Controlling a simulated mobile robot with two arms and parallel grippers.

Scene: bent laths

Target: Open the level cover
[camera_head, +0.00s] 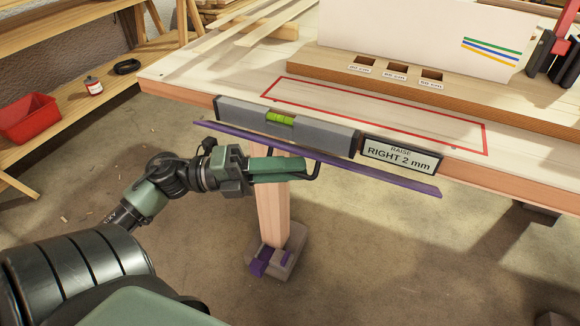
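The level (330,134) is a long grey bar on the workbench's front edge, with a bright green vial (281,118) showing. A long purple strip, the level cover (380,176), stands out below and in front of the level, seen nearly edge-on. A black handle (317,168) hangs from its underside. My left gripper (280,170) comes in from the left under the cover, its green fingers close together around the handle's bar. The fingers hide most of that bar. My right gripper is not in view.
A red outlined rectangle (400,118) marks the bench top. A bench leg (272,210) stands behind my gripper on a foot with purple parts (264,262). Shelves with a red bin (30,117) are left.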

